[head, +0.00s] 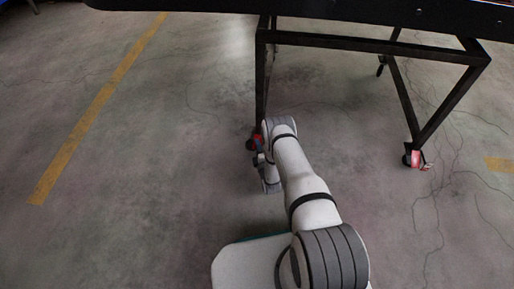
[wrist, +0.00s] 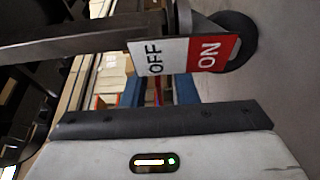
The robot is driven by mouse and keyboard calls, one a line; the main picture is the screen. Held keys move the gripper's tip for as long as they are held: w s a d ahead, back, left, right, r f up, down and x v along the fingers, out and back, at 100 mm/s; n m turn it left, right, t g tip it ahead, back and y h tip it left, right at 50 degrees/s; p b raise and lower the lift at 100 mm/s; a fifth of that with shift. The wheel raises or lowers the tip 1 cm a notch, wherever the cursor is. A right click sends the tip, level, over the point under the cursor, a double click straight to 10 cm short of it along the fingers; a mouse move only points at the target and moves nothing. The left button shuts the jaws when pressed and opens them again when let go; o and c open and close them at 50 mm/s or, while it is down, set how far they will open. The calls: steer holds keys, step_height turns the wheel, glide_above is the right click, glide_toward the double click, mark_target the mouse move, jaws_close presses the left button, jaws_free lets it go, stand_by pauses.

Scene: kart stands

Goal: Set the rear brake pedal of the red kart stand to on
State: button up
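The kart stand (head: 370,44) shows as a dark metal frame at the top right of the head view. One caster with a red pedal (head: 252,143) is at the foot of its left leg, partly hidden by my arm. In the wrist view a brake pedal (wrist: 185,55) fills the upper middle, with a white OFF half and a red ON half, beside a black wheel (wrist: 240,42). My gripper (head: 264,160) is low by that left caster. In the wrist view its body lies just below the pedal, with a gap between. Its fingers cannot be made out.
Another caster with a red and white pedal (head: 416,160) stands at the right leg. A yellow floor line (head: 98,105) runs along the left. The concrete floor on the left is clear. Blurred shelves and boxes (wrist: 108,75) are behind the pedal in the wrist view.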

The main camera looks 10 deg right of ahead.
steer(key=shift+w, duration=0.3)
jaws_close()
stand_by(1.3)
